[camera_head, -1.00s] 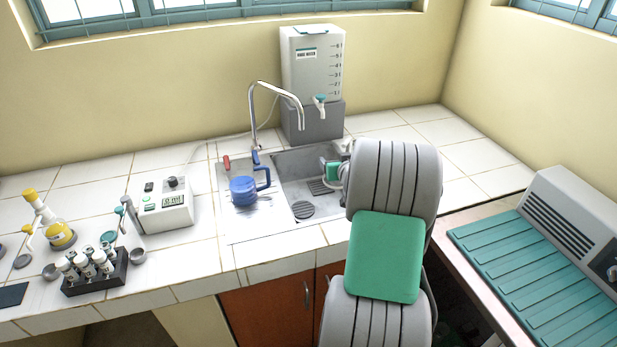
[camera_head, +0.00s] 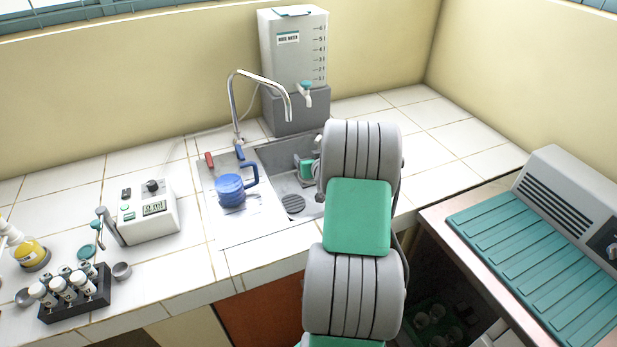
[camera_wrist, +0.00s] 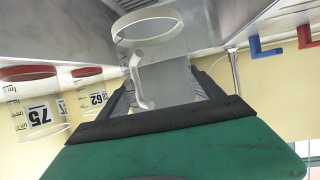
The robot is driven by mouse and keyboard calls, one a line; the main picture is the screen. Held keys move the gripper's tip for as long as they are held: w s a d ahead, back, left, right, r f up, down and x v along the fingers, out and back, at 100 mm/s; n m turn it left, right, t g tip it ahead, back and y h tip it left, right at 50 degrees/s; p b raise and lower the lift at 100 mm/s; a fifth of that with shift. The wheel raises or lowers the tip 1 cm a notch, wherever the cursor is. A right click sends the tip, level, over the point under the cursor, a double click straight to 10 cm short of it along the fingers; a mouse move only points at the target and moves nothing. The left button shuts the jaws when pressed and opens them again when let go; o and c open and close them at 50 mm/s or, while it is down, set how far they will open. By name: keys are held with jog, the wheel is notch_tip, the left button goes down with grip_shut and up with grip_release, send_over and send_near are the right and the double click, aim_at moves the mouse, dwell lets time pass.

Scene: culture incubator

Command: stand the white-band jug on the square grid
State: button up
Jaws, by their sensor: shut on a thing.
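In the wrist view my gripper (camera_wrist: 166,78) is shut on a clear jug with a whitish band around its rim (camera_wrist: 147,24). The jug's walls are see-through. In the head view my gripper (camera_head: 305,168) shows beside my arm, low over the right part of the sink; the jug is hard to make out there. The square grid (camera_head: 305,183) is a dark slotted patch on the sink floor, just below my gripper and mostly hidden by my arm. I cannot tell whether the jug touches the sink floor.
A round drain (camera_head: 293,204) lies left of my gripper. A blue jug (camera_head: 231,189) stands on the drainboard, near the curved tap (camera_head: 262,78). A water tank (camera_head: 293,60) stands behind the sink. Clear vessels with red rims (camera_wrist: 28,73) show in the wrist view.

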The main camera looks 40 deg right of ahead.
aim_at(309, 150)
jog(key=w+d+f+p, duration=0.1)
jog(key=w+d+f, duration=0.1)
jog(key=w+f, duration=0.1)
jog(key=w+d+f+p, duration=0.1)
jog(key=w+d+f, duration=0.2)
jog(key=w+f, duration=0.1)
jog(key=w+d+f+p, duration=0.2)
jog(key=w+d+f, duration=0.1)
jog(key=w+f, duration=0.1)
jog(key=shift+d+f, duration=0.2)
jog(key=shift+f, duration=0.7)
jog(key=shift+f, duration=0.1)
jog(key=shift+f+b, duration=0.15)
jog(key=shift+b, duration=0.2)
jog(key=o, duration=1.6)
